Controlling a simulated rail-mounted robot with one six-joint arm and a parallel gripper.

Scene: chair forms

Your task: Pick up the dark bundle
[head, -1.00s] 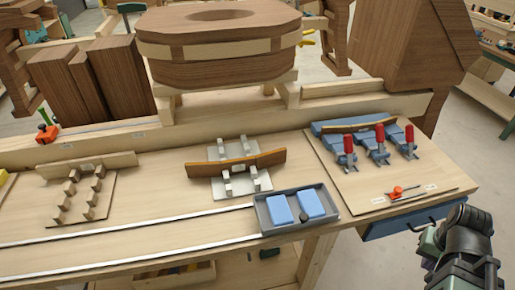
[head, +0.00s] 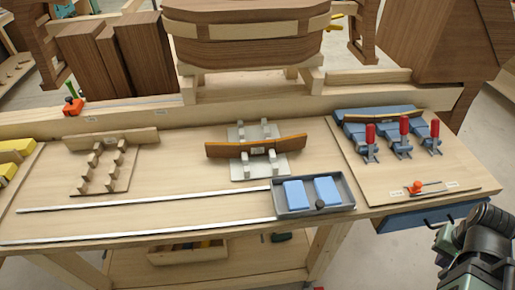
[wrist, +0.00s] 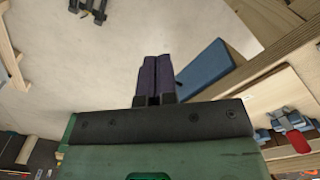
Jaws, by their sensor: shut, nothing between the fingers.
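A brown curved strip bundle (head: 285,145) lies across a pale stand (head: 258,172) at mid-bench in the head view; it is the darker of the bundles on the open racks. A second thin curved strip, dark along its edge (head: 385,117), sits in the blue form (head: 352,130) with red-handled clamps at the right. I cannot tell surely which one is the dark bundle. My gripper (wrist: 155,62) is shut and empty in the wrist view, over the floor beside the bench. In the head view only my arm shows at lower right, with the fingertips not clear.
A grey tray with blue blocks (head: 325,190) sits near the bench's front edge. A light strip on a pegged rack (head: 110,138) is at left. Metal rails (head: 150,203) lie in front. A blue drawer (head: 430,215) juts under the right end; it also shows in the wrist view (wrist: 205,80).

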